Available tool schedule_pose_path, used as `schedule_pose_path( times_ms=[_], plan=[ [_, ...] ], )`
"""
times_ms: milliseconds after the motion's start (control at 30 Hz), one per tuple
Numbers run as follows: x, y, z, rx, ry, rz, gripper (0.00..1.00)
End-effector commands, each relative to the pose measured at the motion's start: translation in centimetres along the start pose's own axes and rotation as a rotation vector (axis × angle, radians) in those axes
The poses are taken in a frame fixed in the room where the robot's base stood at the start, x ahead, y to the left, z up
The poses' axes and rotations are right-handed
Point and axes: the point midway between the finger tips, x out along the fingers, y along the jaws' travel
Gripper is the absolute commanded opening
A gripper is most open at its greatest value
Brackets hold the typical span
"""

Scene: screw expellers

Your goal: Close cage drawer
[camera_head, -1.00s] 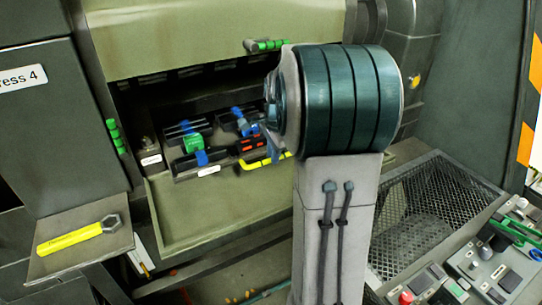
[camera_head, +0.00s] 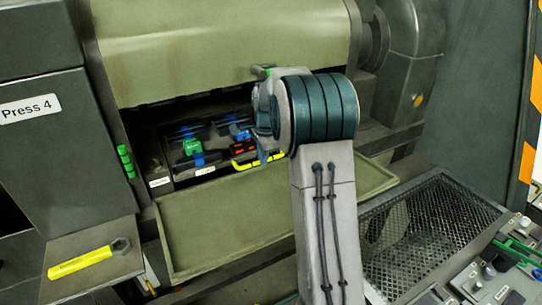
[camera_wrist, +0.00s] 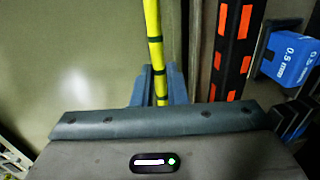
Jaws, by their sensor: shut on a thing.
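The cage drawer (camera_head: 204,170) is the dark unit with blue and green pieces inside the press opening; it has a white label and a yellow handle (camera_head: 243,164) on its front. In the wrist view the yellow handle (camera_wrist: 153,30), with dark bands, runs between the two blue-grey fingers of my gripper (camera_wrist: 160,85). The fingers are shut on it. In the head view my gripper (camera_head: 266,152) is partly hidden by my arm, which also covers the drawer's right end. How deep the drawer sits is hard to tell.
A raised olive cover (camera_head: 225,50) hangs above the opening, and an olive panel (camera_head: 220,230) lies below it. A yellow wrench (camera_head: 85,260) lies on the left ledge. A mesh basket (camera_head: 425,230) and a control panel (camera_head: 490,270) stand at the right.

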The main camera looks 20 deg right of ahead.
Motion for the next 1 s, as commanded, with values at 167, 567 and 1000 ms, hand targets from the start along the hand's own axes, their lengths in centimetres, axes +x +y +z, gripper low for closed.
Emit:
schedule_pose_path(
  times_ms=[167,567,1000],
  plan=[
    [-0.2,-0.1,-0.1,-0.001,0.003,-0.005,0.15],
    [-0.3,0.1,-0.2,0.002,0.002,-0.002,0.34],
    [-8.1,0.0,-0.2,0.001,0.003,-0.006,0.34]
  ],
)
